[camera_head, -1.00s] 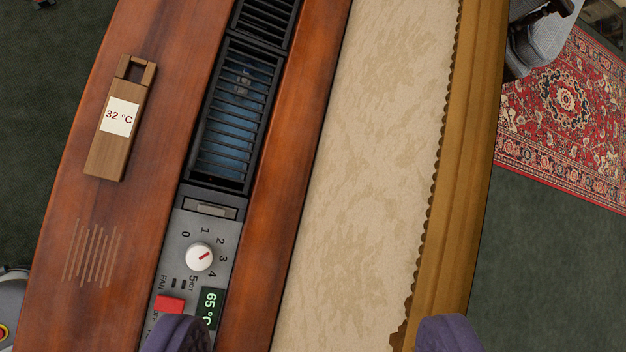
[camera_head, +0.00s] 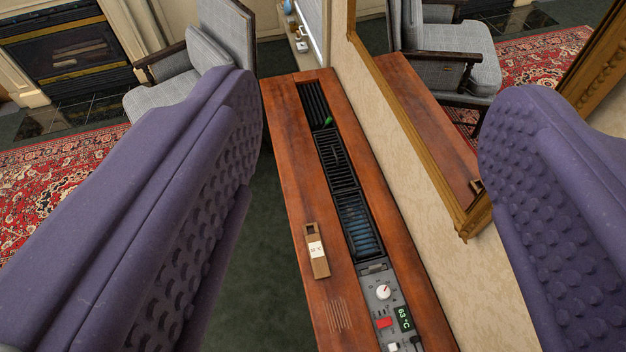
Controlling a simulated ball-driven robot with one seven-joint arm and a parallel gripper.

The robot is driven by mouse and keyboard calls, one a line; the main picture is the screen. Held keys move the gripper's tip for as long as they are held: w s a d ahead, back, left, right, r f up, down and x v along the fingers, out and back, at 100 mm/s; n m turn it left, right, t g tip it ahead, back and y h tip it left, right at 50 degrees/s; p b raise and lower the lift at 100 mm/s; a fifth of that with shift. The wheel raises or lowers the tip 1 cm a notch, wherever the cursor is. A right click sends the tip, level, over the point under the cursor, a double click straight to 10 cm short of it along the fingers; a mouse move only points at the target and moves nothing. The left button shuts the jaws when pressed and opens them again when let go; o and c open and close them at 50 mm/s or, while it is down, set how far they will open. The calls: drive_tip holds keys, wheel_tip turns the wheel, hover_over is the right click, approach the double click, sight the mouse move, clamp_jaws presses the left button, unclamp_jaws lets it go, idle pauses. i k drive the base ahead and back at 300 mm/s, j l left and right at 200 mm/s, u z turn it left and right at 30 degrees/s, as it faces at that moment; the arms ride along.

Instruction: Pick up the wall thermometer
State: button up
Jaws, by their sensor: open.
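The wall thermometer is a small wooden block (camera_head: 319,267) with a square cut-out at its far end and a white label with a reading. It lies on the reddish wooden ledge (camera_head: 290,150), left of the dark grille. My gripper (camera_head: 368,95) is open and empty. Its two purple padded fingers stand wide apart at the left and right of the picture. The thermometer shows between them, well beyond and apart from them, and nothing covers it.
A control panel with a white knob (camera_head: 383,292), red switch (camera_head: 384,323) and green display sits in the ledge. A small green object (camera_head: 328,121) is on the grille (camera_head: 335,160). A gold-framed mirror (camera_head: 400,115) stands right. A grey armchair (camera_head: 180,85) and fireplace (camera_head: 75,50) are behind.

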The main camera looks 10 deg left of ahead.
sight(321, 269)
drive_tip(key=k+u, duration=0.15)
drive_tip(key=k, duration=0.2)
drive_tip(key=k+z, duration=0.15)
drive_tip(key=z, duration=0.2)
drive_tip(key=k+z, duration=0.2)
drive_tip(key=z, duration=0.15)
drive_tip(key=k+l+z, duration=0.15)
drive_tip(key=z, duration=0.2)
drive_tip(key=i+j+z, duration=0.2)
drive_tip(key=j, duration=0.15)
drive_tip(key=i+j+z, duration=0.2)
drive_tip(key=j, duration=0.2)
drive_tip(key=j+z, duration=0.2)
drive_tip(key=j, duration=0.2)
drive_tip(key=i+j+z, duration=0.2)
drive_tip(key=j, duration=0.25)
drive_tip(key=i+j, duration=0.1)
drive_tip(key=j, duration=1.05)
drive_tip(key=i+j, duration=0.15)
drive_tip(key=j, duration=0.4)
